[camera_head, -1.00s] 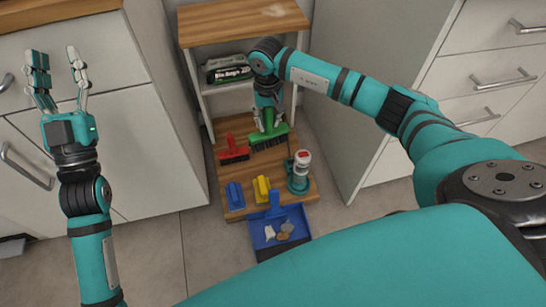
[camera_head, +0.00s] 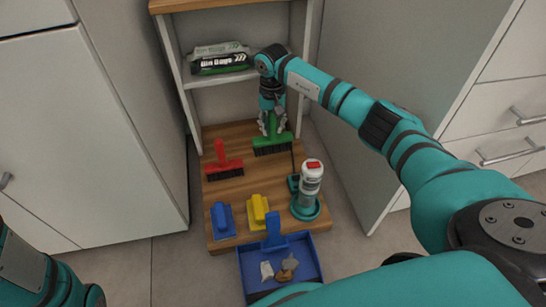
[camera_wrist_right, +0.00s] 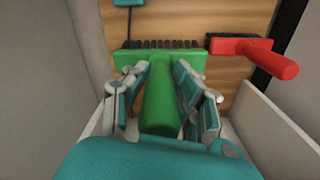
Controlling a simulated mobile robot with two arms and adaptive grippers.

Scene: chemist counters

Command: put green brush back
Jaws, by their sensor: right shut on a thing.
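The green brush (camera_head: 272,142) is at the back right of the low wooden board, below the shelf. My right gripper (camera_head: 272,126) is shut on its handle from above. In the right wrist view the green handle (camera_wrist_right: 161,100) lies between the two fingers of the right gripper (camera_wrist_right: 162,92), with the dark bristles beyond. I cannot tell whether the bristles touch the board. Of my left arm only a part shows at the lower left; its gripper is out of view.
A red brush (camera_head: 223,162) stands left of the green one. Blue (camera_head: 223,220) and yellow (camera_head: 257,210) brushes, a white bottle in a teal holder (camera_head: 309,184) and a blue dustpan (camera_head: 262,250) with bits in it are nearer. The wooden board (camera_head: 235,190) has bare space mid-left. Cabinets flank the shelf.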

